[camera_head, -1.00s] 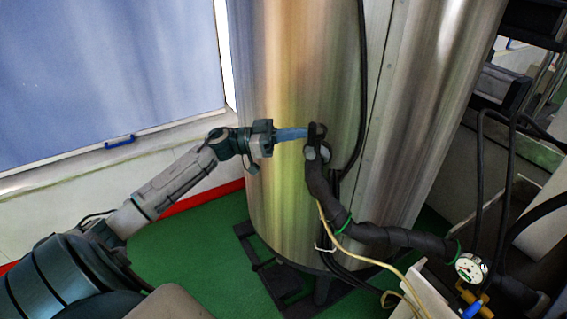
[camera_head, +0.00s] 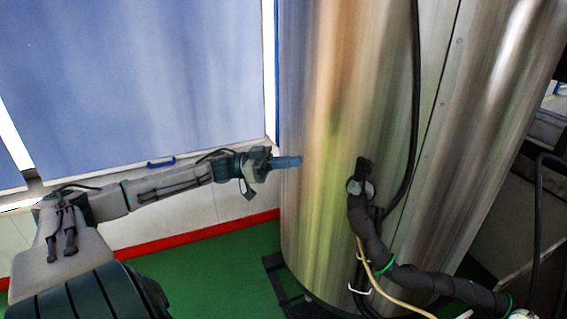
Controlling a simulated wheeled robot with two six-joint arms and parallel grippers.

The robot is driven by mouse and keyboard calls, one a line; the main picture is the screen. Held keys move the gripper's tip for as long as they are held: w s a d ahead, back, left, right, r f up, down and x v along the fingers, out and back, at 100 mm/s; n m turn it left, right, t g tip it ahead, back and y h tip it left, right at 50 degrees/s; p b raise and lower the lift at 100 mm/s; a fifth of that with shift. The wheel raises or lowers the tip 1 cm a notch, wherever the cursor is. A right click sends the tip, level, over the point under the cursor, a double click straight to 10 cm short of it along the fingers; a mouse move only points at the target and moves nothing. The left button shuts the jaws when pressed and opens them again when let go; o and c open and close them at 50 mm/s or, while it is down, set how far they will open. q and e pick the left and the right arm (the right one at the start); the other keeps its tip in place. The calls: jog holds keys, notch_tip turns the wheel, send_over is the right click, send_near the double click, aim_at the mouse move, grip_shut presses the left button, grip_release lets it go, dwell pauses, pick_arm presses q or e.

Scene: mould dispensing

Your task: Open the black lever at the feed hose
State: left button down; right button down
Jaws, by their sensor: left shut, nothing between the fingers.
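The black lever (camera_head: 362,168) stands upright at the top of the feed hose (camera_head: 366,232), where the hose meets the steel tank. The hose is thick, dark and wrapped, and it curves down and to the right. My left gripper (camera_head: 298,161) has blue fingers. It is shut and empty, to the left of the lever and clearly apart from it, in front of the tank's left side. My right gripper is not in view.
The large steel tank (camera_head: 335,120) fills the middle and right. A black cable (camera_head: 414,110) runs down its front. A thin yellowish hose (camera_head: 375,268) hangs below the lever. A blue panel (camera_head: 140,80) is behind my left arm. Green floor (camera_head: 215,270) is open at lower left.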

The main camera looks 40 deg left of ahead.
pick_arm(q)
jog(key=shift+s+a, duration=0.3)
jog(key=shift+a, duration=0.25)
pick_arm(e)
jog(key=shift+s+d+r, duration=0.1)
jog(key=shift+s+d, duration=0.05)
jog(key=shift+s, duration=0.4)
pick_arm(q)
jog(key=shift+s+a, duration=0.1)
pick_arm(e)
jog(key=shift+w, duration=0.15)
